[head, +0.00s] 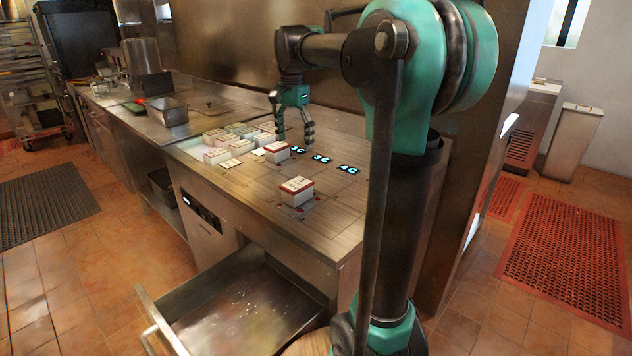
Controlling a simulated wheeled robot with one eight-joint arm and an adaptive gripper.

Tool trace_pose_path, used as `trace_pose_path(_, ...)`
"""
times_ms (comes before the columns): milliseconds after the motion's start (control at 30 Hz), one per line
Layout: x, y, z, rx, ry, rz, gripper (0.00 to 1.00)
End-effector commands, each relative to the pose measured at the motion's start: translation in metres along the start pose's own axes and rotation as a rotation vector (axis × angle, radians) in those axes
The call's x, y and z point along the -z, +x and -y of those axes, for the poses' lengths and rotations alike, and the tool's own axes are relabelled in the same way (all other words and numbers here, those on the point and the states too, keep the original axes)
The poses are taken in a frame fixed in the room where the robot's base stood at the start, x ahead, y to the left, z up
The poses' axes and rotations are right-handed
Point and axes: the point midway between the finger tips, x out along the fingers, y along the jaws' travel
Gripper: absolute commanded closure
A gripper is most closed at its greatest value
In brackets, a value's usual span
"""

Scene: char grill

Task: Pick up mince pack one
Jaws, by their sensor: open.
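Several small white packs stand and lie on the steel counter (238,200). One white pack with red at its base (297,192) stands alone near the front. A similar white-and-red pack (277,152) stands farther back, just below and left of my gripper. I cannot tell which of them is mince pack one, as the printing is too small to read. My gripper (295,141) points down above the back of the counter, with its fingers apart and nothing between them. It looks apart from every pack.
A group of packs (216,156) sits to the left. Glowing temperature labels (321,159) show at the right of the counter. An open steel drawer (247,308) juts out below the front edge. A steel wall rises behind. The counter right of the front pack is clear.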

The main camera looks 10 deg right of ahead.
Motion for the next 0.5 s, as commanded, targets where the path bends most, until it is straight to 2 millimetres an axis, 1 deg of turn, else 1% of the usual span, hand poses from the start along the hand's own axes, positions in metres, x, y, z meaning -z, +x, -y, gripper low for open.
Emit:
trace_pose_path(67,0.0,0.001,0.001,-0.004,0.009,0.002,0.19)
trace_pose_path(167,0.0,0.014,0.001,-0.004,0.011,0.002,0.19)
trace_pose_path(500,0.0,0.082,0.001,-0.003,0.009,0.002,0.19)
